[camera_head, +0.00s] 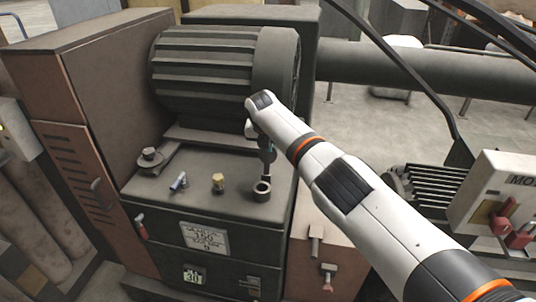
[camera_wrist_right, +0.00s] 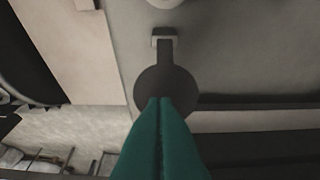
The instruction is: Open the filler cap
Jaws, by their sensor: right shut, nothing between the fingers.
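The filler fitting (camera_head: 262,191) is a short, dark round neck on the front right of the machine's top. In the right wrist view, a dark round cap (camera_wrist_right: 165,80) with a narrow arm runs up to a small square bracket (camera_wrist_right: 165,42). My right gripper (camera_head: 268,152) reaches down just above the fitting. Its teal fingers (camera_wrist_right: 161,105) are shut together with nothing between them, and their tips overlap the cap's lower part in the wrist view. I cannot tell whether they touch it. The fingers hide part of the cap. My left gripper is not in view.
A large ribbed motor (camera_head: 215,75) rises behind. A brown cabinet (camera_head: 70,90) stands at left, and a thick pipe (camera_head: 420,70) runs right.

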